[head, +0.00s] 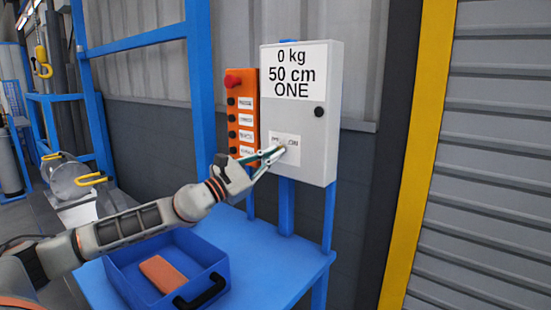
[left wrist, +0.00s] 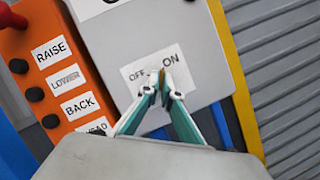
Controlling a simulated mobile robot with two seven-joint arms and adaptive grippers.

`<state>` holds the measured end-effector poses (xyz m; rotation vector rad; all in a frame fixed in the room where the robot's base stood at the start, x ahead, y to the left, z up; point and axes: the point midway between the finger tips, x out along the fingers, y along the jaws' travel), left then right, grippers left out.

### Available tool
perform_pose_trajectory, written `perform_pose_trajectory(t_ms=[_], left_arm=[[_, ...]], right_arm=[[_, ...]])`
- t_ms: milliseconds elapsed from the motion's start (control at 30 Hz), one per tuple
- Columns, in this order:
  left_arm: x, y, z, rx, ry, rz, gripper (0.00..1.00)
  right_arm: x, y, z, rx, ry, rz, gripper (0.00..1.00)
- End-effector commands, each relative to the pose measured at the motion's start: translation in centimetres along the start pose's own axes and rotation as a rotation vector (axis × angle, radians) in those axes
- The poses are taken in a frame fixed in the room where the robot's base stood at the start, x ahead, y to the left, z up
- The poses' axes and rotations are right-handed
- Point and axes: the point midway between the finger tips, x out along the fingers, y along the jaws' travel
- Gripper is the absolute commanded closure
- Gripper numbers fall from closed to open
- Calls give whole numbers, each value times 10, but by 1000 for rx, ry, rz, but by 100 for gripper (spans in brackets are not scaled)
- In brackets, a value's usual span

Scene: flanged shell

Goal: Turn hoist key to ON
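The grey control box (head: 315,115) carries a white OFF/ON label (head: 293,139), which also shows in the left wrist view (left wrist: 130,72). OFF is on the left of the label and ON on the right. The small brass-coloured hoist key (left wrist: 162,76) sits at the label's lower middle, mostly hidden by my fingers. My left gripper (head: 279,151) reaches up to the box, its fingertips drawn close together around the key. The left wrist view shows the fingertips (left wrist: 163,88) one on each side of it. Which way the key points is hard to tell. My right gripper is not in view.
An orange button panel (head: 241,115) with a red knob stands just left of the box. Below is a blue table (head: 265,262) with a blue tray (head: 215,262) holding an orange block (head: 164,273). A yellow post (head: 418,160) stands to the right.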

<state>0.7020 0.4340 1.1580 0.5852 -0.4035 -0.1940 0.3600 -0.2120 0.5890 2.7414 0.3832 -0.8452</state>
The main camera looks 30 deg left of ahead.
Motion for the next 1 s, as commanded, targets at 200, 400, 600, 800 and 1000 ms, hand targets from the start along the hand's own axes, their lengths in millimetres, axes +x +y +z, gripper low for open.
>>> perform_pose_trajectory(t_ms=[200,400,600,800,1000], left_arm=[[0,0,-2,102,2,-43,100],[0,1,-1,150,1,-63,100],[0,1,0,165,0,-69,100],[0,1,1,165,-1,-69,100],[0,1,1,165,-1,-69,79]], right_arm=[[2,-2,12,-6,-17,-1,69],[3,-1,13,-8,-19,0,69],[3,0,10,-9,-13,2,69],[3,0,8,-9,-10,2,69],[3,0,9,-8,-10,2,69]])
